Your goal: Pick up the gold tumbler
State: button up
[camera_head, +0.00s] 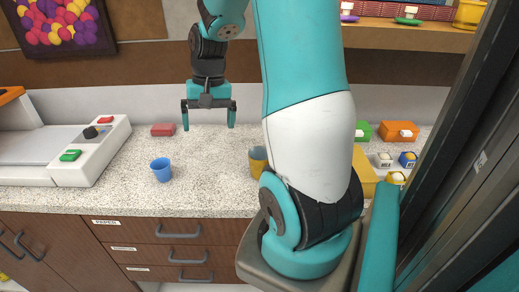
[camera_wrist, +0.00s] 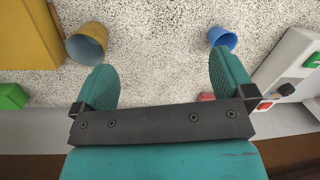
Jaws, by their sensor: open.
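The gold tumbler (camera_head: 257,160) stands on the speckled counter, partly hidden behind my arm in the head view. In the wrist view the gold tumbler (camera_wrist: 91,30) is at the upper left, its greyish inside showing. My gripper (camera_head: 208,122) is open and empty above the counter, to the left of the gold tumbler and apart from it in the head view. In the wrist view my gripper (camera_wrist: 164,66) has its two teal fingers spread, with bare counter between them.
A blue tumbler (camera_head: 161,170) stands front left; a red box (camera_head: 163,130) lies behind it. A white machine with buttons (camera_head: 100,148) stands at the left. Right of my arm are a yellow box (camera_head: 364,170), green box (camera_head: 362,130) and orange box (camera_head: 396,131).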

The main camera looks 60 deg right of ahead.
jog(key=s+d+m+p, duration=0.3)
jog(key=s+d+m, duration=0.35)
jog(key=d, duration=0.65)
jog(key=p, duration=0.3)
send_near(260, 161)
notch_tip(260, 161, down, 7)
jog(key=w+d, duration=0.2)
jog(key=shift+g, duration=0.4)
jog(key=shift+s+a+f+p, duration=0.15)
jog(key=shift+f+p, duration=0.4)
jog(key=shift+f, duration=0.8)
jog(key=shift+a+f+p, duration=0.2)
jog(key=shift+f+p, duration=0.3)
jog(key=shift+f, duration=0.9)
jog(key=c, duration=1)
